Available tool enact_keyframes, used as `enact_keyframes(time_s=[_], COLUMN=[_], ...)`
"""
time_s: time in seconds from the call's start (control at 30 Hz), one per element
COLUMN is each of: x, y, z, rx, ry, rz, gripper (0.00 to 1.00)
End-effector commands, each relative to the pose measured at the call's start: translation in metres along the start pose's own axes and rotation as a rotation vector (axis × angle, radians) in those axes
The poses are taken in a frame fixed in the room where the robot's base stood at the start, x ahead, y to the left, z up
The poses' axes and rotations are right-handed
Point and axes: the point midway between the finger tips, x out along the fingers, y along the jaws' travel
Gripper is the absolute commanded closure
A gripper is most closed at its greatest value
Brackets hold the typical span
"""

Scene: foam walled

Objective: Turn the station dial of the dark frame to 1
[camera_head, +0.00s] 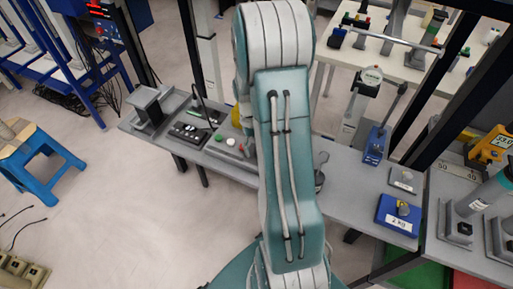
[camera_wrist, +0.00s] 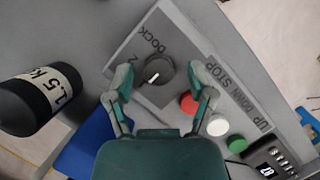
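A round dark dial (camera_wrist: 157,71) with a short white mark sits on a grey panel (camera_wrist: 180,28) lettered DOCK, UP, DOWN and STOP. A single character that looks like a 2 is printed left of DOCK; I cannot make out a 1. The mark slants, and I cannot tell which number it points to. My gripper (camera_wrist: 164,80) is open, one finger left of the dial and the other to its right near the red button (camera_wrist: 189,103). Neither finger clearly touches the dial. In the head view my arm hides the gripper and dial; part of the panel (camera_head: 215,150) shows.
A white button (camera_wrist: 217,125) and a green button (camera_wrist: 237,144) lie beside the red one. A black cylinder (camera_wrist: 40,100) marked 1.5 K and a blue object (camera_wrist: 88,150) lie left of my gripper. A blue 2 kg block (camera_head: 397,217) sits on the bench's right.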

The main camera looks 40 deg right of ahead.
Motion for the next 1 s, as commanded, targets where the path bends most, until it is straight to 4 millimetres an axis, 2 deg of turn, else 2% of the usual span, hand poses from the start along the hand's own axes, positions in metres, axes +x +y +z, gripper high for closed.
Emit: enact_keyframes(time_s=[0.27, 0.37, 0.73, 0.83, 1.0], x=[-0.006, -0.019, -0.094, -0.108, -0.119], y=[0.0, 0.0, 0.0, 0.0, 0.0], z=[-0.001, -0.001, -0.002, -0.002, -0.002], rx=[0.001, 0.001, 0.0, 0.0, 0.0], ry=[0.003, 0.005, 0.004, 0.002, 0.0], rz=[0.001, 0.001, 0.001, 0.001, 0.001], gripper=[0.3, 0.3, 0.3, 0.3, 0.3])
